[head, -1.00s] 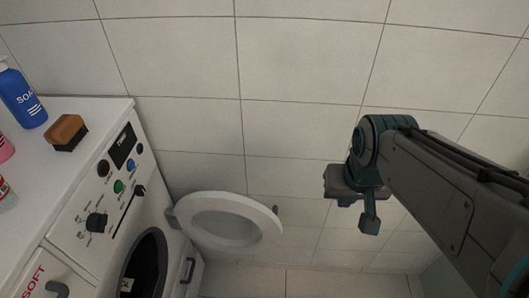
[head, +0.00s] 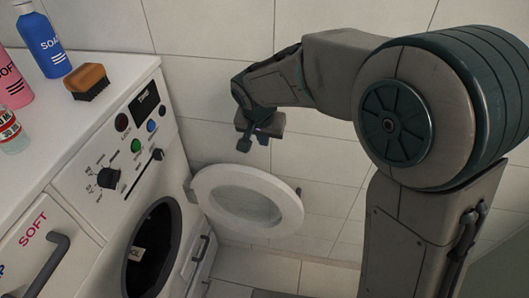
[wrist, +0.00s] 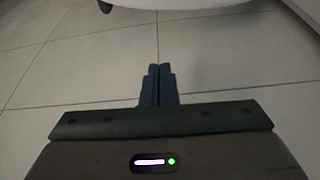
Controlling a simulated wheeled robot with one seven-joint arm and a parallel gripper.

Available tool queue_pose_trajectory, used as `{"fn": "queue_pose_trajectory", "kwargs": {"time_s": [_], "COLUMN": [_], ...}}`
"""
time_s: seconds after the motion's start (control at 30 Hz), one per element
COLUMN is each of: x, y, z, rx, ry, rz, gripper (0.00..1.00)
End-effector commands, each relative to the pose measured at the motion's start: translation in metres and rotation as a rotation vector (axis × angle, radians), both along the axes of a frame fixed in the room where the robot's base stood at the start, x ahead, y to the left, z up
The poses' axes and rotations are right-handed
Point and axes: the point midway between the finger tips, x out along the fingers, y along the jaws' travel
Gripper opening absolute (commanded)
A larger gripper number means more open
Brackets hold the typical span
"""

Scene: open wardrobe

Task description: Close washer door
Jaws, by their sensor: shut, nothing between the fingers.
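The white round washer door (head: 288,208) stands wide open, swung out to the right of the washer's dark round opening (head: 150,255). The washer (head: 185,255) is white, with a control panel of knobs and coloured buttons. My gripper (head: 244,146) shows just above the door's upper edge in the head view. I cannot tell whether it touches the door. In the wrist view my gripper (wrist: 159,68) has its two fingers together with nothing between them, above floor tiles. A pale curved edge at the top of that view may be the door.
On the washer's white top stand a blue soap bottle (head: 42,42), a pink bottle (head: 12,82), a clear bottle (head: 11,133) and a brown brush (head: 87,80). A tiled wall (head: 210,35) is behind. Tiled floor (head: 262,268) is clear below the door.

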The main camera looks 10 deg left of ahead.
Motion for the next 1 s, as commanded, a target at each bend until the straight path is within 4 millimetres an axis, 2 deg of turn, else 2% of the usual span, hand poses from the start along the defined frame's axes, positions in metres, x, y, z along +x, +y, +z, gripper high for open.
{"fn": "queue_pose_trajectory", "kwargs": {"time_s": [0.47, 0.6, 0.7, 1.0], "x": [0.030, 0.007, -0.003, -0.010], "y": [-0.005, -0.002, -0.001, -0.001], "z": [-0.089, -0.086, -0.086, -0.086], "rx": [-0.002, -0.001, 0.000, -0.001], "ry": [0.004, 0.001, 0.001, 0.001], "rz": [-0.001, 0.002, 0.001, -0.001], "gripper": [0.00, 0.00, 0.00, 0.00]}}
